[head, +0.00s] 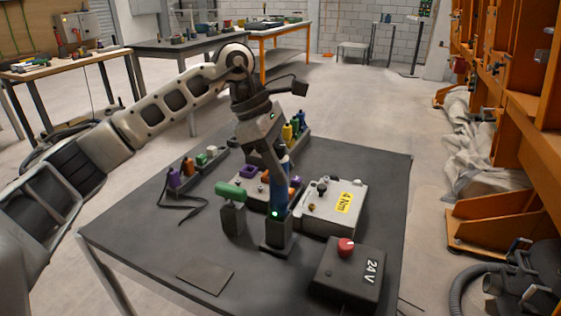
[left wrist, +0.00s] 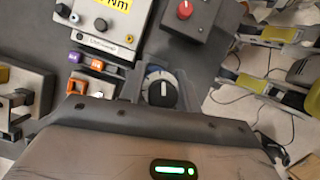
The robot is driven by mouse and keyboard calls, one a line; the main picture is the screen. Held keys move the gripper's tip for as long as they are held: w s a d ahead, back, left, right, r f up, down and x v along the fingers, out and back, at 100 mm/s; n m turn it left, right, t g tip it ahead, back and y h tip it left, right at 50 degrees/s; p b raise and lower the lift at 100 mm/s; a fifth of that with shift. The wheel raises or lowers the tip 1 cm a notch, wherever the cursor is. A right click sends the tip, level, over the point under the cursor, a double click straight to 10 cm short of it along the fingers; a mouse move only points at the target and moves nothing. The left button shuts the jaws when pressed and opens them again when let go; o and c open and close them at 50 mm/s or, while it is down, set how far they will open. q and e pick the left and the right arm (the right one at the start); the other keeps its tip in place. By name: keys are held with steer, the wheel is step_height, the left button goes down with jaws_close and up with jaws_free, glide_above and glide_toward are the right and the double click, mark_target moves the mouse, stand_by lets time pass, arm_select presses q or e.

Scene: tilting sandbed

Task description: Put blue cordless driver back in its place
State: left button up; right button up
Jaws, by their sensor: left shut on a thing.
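The blue cordless driver (head: 281,196) is upright in the head view, above the front middle of the dark table. My left gripper (head: 279,158) is shut on its upper part from above. The driver's lower end meets a dark block-shaped holder (head: 277,240), with a small green light at the join. I cannot tell whether it is fully seated. In the left wrist view a round black dial with a white mark (left wrist: 163,90) and some blue beside it shows just past the gripper's edge. My right gripper is not in view.
A green tool (head: 230,191) on a dark stand is close on the left. A grey "4 Nm" box (head: 318,222) is right behind, and a dark "24 V" box (head: 335,272) with a red knob is at front right. Coloured bottles and blocks stand behind. The front left tabletop is mostly clear.

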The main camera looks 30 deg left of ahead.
arm_select(q)
steer(key=shift+f, duration=0.3)
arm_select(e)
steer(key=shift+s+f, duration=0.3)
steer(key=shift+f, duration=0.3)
arm_select(q)
steer(key=o, duration=1.6)
steer(key=shift+f, duration=0.1)
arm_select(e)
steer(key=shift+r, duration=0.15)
arm_select(q)
steer(key=shift+r, duration=0.5)
step_height(320, 180, up, 3)
steer(key=shift+f+p, duration=0.15)
steer(key=shift+p, duration=1.05)
steer(key=shift+r+p, duration=1.75)
steer(key=shift+r, duration=0.55)
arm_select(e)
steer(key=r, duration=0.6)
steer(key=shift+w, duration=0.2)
